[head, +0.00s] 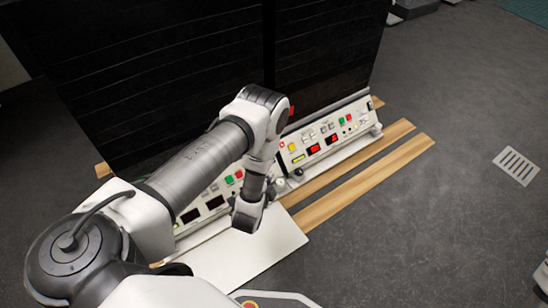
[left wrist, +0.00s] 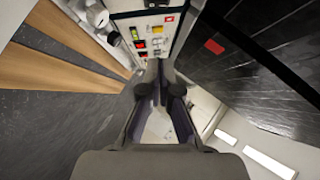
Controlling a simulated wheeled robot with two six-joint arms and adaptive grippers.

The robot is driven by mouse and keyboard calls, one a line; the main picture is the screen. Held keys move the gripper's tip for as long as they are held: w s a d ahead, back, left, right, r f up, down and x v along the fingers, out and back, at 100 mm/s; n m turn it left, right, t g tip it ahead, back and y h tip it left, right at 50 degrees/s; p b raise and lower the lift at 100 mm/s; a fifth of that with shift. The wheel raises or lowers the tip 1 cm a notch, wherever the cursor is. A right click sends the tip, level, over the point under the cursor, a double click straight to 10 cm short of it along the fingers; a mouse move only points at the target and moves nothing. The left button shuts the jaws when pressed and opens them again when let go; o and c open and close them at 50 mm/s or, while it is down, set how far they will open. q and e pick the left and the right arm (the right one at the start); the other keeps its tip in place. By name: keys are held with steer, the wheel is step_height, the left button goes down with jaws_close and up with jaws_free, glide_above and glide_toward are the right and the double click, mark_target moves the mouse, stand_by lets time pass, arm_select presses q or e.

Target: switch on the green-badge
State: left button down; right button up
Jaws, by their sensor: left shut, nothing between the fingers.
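Two slanted control panels run along the foot of the black housings. The left panel (head: 215,203) has dark displays, with a red and a green button beside my arm, which covers part of it. The right panel (head: 327,138) has red-lit displays, a yellow lamp, a red badge, and green and red buttons. I cannot make out a green badge. My left gripper (left wrist: 160,85) is shut and empty, pointing towards a panel (left wrist: 148,42) with yellow, red and green parts. In the head view, its fingers are hidden by the wrist. My right gripper is not visible.
Black housings (head: 160,75) rise behind the panels. Wooden slats (head: 365,181) lie in front of the right panel, and a white plate (head: 245,258) lies below my left wrist. Pale cylinders (left wrist: 97,17) stand beside the panel. A floor grate (head: 516,166) lies right, with open floor around it.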

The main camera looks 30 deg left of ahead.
arm_select(q)
steer(key=shift+r, duration=0.15)
steer(key=b+x, duration=0.2)
steer(key=x, duration=0.2)
steer(key=a+b+x, duration=0.1)
steer(key=b+x, duration=0.2)
steer(key=x, duration=0.1)
steer(key=s+f+b+x, duration=0.1)
steer(key=b+x, duration=0.1)
steer(key=x, duration=0.2)
steer(key=shift+w+a+f+b, duration=0.1)
steer(key=shift+a+f+b, duration=0.1)
steer(key=shift+a+b, duration=0.15)
steer(key=shift+w+a+f, duration=0.1)
steer(key=shift+w+a, duration=0.05)
steer(key=shift+a, duration=0.2)
